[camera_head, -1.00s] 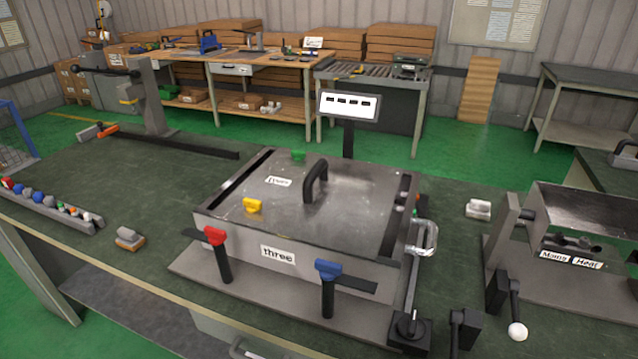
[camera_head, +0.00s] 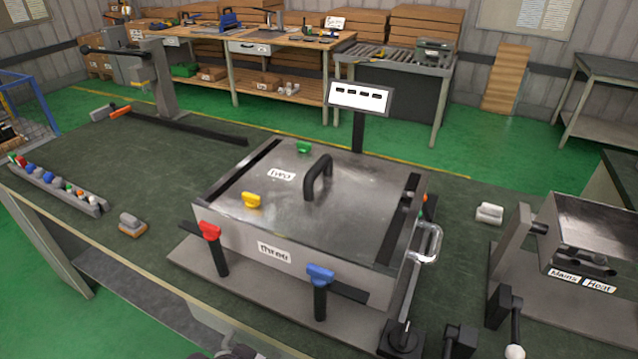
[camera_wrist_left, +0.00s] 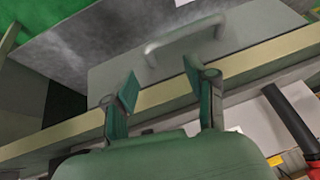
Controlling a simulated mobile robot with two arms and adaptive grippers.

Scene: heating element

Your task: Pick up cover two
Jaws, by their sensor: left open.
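Cover two (camera_head: 265,205) is a flat grey metal lid labelled "two". It lies on the box labelled "three" (camera_head: 285,257) on the green-topped bench. Its black arched handle (camera_head: 318,178) stands up from the middle of the lid. My left gripper (camera_wrist_left: 160,75) is open and empty in the left wrist view, near the bench edge and away from the cover. Only a small dark part, possibly of that gripper, shows at the bottom edge of the head view. The cover is not clearly visible in the wrist view. My right gripper is not in view.
A display (camera_head: 361,97) stands behind. A metal box (camera_head: 590,230) is at right. A pale drawer handle (camera_wrist_left: 185,38) shows in the wrist view. The bench's left side has free room.

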